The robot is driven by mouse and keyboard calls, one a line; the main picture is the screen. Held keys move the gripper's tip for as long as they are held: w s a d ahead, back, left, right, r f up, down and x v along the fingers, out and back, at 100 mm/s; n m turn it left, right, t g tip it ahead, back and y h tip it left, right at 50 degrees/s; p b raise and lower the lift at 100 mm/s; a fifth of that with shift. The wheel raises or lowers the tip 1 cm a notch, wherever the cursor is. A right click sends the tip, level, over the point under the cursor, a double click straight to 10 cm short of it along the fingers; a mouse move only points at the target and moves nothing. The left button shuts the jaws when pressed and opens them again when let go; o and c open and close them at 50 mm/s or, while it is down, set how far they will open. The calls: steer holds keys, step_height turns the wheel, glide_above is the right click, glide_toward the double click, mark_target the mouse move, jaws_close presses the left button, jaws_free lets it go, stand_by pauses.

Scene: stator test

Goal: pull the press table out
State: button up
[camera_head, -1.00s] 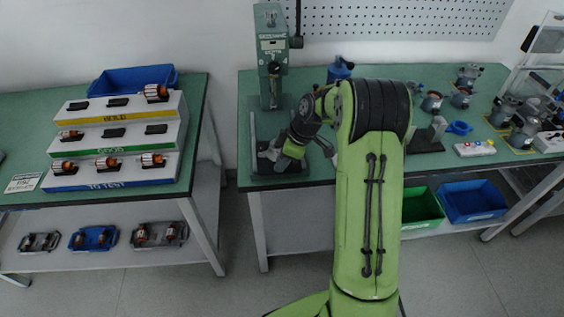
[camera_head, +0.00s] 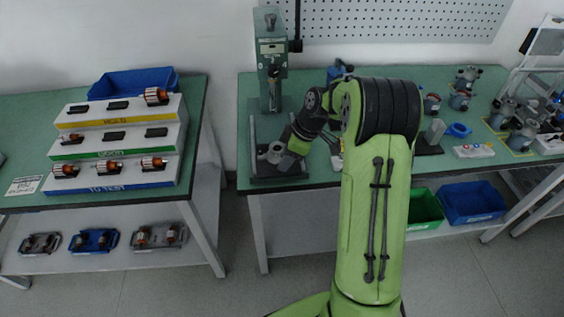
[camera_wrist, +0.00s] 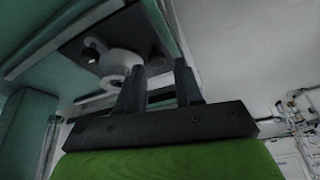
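The green press (camera_head: 271,60) stands upright at the left end of the right bench. At its foot is the dark press table (camera_head: 262,172), near the bench's front edge, with a pale round fixture (camera_head: 275,152) on it. The wrist view shows the fixture (camera_wrist: 118,66) on its dark plate beside a long silver rail. My gripper (camera_head: 285,165) is low at the front right of the press table. In the wrist view its two dark fingers (camera_wrist: 160,75) stand apart. A dark bar shows between or behind them; I cannot tell whether they touch it.
Motor parts and a small button box (camera_head: 473,151) stand on the bench to the right. Green (camera_head: 424,208) and blue (camera_head: 473,201) bins sit below. The left table (camera_head: 30,120) holds a stepped rack of rotors. Floor shows between the tables.

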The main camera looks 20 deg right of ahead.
steer(key=p+v, duration=0.3)
steer(key=v, duration=0.9)
steer(key=shift+s+r, duration=0.2)
steer(key=shift+r, duration=0.05)
steer(key=shift+d, duration=0.1)
steer(key=s+a+r+m+t+h, duration=0.1)
steer(key=s+a+r+m+h, duration=0.2)
steer(key=s+a+r+m, duration=0.5)
steer(key=s+a+m+t, duration=0.1)
steer(key=s+a+m, duration=0.1)
steer(key=s, duration=0.6)
steer(key=s+a+m+t, duration=0.1)
steer(key=s, duration=0.8)
steer(key=shift+s+a+f+m+h+p, duration=0.2)
steer(key=shift+a+f+m+h+p, duration=0.05)
steer(key=shift+a+m+h+p, duration=0.2)
